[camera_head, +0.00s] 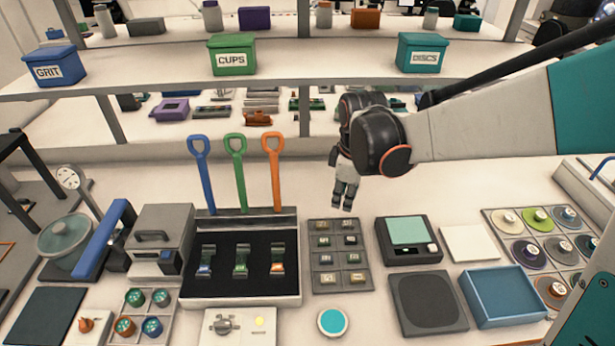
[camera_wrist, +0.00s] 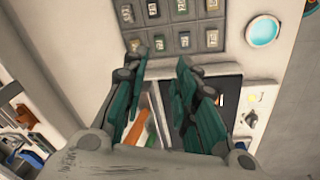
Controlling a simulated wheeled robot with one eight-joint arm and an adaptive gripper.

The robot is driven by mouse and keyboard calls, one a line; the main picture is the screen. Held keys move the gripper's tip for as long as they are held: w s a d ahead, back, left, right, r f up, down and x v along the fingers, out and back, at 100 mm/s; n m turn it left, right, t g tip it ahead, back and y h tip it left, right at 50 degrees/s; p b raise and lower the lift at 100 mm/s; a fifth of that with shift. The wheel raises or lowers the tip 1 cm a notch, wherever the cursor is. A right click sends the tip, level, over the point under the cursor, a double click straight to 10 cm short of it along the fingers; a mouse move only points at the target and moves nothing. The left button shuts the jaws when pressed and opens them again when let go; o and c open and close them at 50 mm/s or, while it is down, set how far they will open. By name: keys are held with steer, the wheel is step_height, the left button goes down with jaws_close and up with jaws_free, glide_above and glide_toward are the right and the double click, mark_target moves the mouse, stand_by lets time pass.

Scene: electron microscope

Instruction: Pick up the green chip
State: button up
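A grey tray (camera_head: 338,249) with several small chips in two columns stands in the middle of the bench; it also shows at the top of the wrist view (camera_wrist: 170,26). One chip (camera_wrist: 184,40) there looks greenish, but the chips are too small for me to be sure of colours. A green-marked piece (camera_head: 240,262) also lies in the black-lined box (camera_head: 189,290) left of the tray. My gripper (camera_head: 343,207) hangs above the bench behind the tray, fingers pointing down. In the wrist view its fingers (camera_wrist: 162,66) are apart with nothing between them.
Blue, green and orange upright handles (camera_head: 273,170) stand left of my gripper. A scale-like device (camera_head: 408,240) and a blue tray (camera_head: 502,296) lie to the right. A turquoise disc (camera_head: 332,321) lies in front. A shelf with labelled bins (camera_head: 232,55) stands behind.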

steer(key=w+a+f+n+g, duration=0.2)
steer(key=w+a+f+n, duration=0.2)
steer(key=f, duration=0.4)
steer(key=b, duration=0.2)
glide_above(322, 240)
steer(key=f, duration=0.9)
steer(key=shift+d, duration=0.2)
step_height(322, 240, down, 5)
steer(key=b, duration=0.2)
steer(key=shift+a+f+b, duration=0.15)
steer(key=shift+b, duration=0.25)
jaws_close()
